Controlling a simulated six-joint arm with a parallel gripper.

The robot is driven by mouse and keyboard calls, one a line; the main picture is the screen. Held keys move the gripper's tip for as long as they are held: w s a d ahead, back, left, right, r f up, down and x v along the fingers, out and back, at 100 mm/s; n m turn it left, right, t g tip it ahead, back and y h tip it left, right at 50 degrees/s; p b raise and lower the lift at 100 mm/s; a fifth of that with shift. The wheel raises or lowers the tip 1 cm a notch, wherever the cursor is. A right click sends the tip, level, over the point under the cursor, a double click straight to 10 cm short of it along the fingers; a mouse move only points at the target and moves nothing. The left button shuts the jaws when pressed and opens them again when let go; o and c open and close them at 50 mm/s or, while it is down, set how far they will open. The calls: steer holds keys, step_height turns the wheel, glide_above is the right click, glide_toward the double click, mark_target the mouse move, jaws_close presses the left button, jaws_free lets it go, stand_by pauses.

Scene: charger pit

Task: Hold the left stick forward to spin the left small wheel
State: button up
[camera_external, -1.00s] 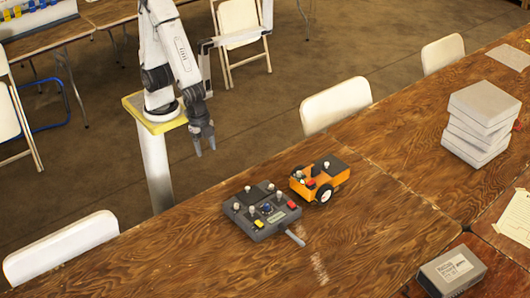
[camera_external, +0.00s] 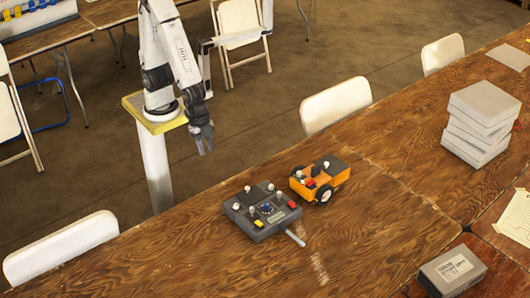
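The dark grey controller (camera_external: 283,222) lies on the wooden table. Several white-tipped sticks or knobs, a blue knob, and yellow and red buttons stand on its top. I cannot tell for sure which stick is the left one. My gripper (camera_external: 205,152) hangs in the air, pointing down, left of and above the controller. Its fingers look drawn together, and it holds nothing.
A stack of grey boxes (camera_external: 478,125) stands at the right, and another grey box (camera_external: 452,272) lies at the lower right. White chairs line the table's far edge; one (camera_external: 336,104) is behind the car. The table left of the controller is clear.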

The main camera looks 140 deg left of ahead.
steer(key=c, duration=0.3)
steer(key=shift+w+a+f+n, duration=0.3)
steer(key=shift+f+n, duration=0.15)
steer(key=shift+n, duration=0.05)
jaws_close()
steer(key=w+a+f+n+t+y, duration=0.1)
steer(key=a+f+n+t+y, duration=0.2)
steer(key=a+f+n, duration=0.8)
steer(key=shift+a+n+y, duration=0.8)
steer(key=shift+a+n, duration=0.55)
steer(key=shift+n, duration=1.05)
steer(key=shift+w, duration=0.1)
